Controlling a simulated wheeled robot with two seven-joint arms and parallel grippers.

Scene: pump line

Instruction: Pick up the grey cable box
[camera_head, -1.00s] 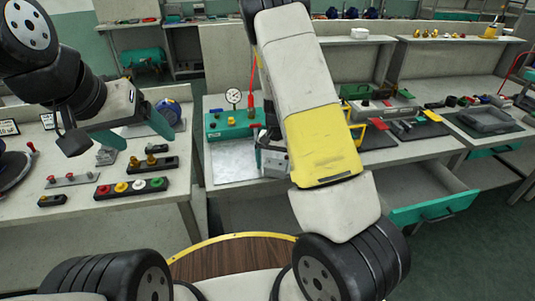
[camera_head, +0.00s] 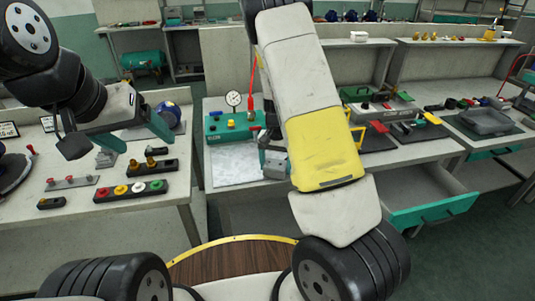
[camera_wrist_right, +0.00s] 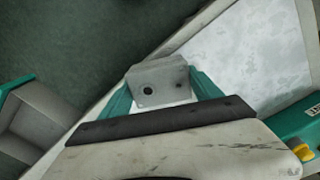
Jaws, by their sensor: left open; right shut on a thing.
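The grey cable box (camera_wrist_right: 158,82) sits between the teal fingers of my right gripper (camera_wrist_right: 162,95) in the right wrist view, and the fingers are shut on it. A dark round hole shows in its face. In the head view the box (camera_head: 275,164) is at the front right edge of the white plate, partly hidden by my right arm. Whether it touches the bench there is hard to tell. My left gripper (camera_head: 118,138) is open and empty above the left bench, well away from the box.
The white plate (camera_head: 234,164) lies on the middle bench beside a teal pump unit (camera_head: 226,127) with a gauge (camera_head: 233,99). A button strip (camera_head: 130,190) lies on the left bench. An open teal-fronted drawer (camera_head: 433,209) juts out at right. A gap separates the benches.

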